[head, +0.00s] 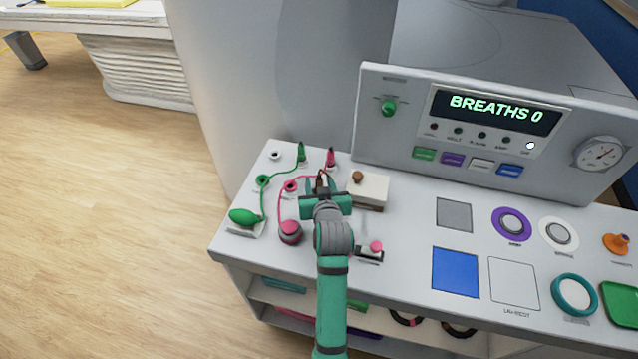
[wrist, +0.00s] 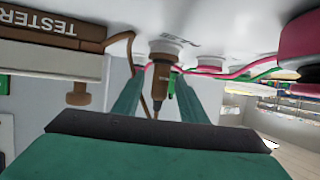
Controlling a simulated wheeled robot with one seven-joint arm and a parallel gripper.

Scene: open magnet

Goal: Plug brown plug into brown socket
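The brown plug (wrist: 161,76) is between the fingertips of my gripper (wrist: 160,82) in the wrist view, with both fingers close against its sides. Its front end meets a white ring (wrist: 168,46) on the console top, where the brown socket appears to be. The plug covers the hole, so I cannot tell how deep it sits. A brown cable (wrist: 121,37) runs from the plug to the tester box (wrist: 45,30). In the head view my gripper (head: 322,190) is low over the console, left of the tester box (head: 372,186), and hides the socket.
The green plug (head: 301,152) and pink plug (head: 330,158) stand behind my gripper with their cables. A green bulb (head: 244,216) and a pink knob (head: 290,231) lie to the left. The display panel (head: 480,120) rises at the back right.

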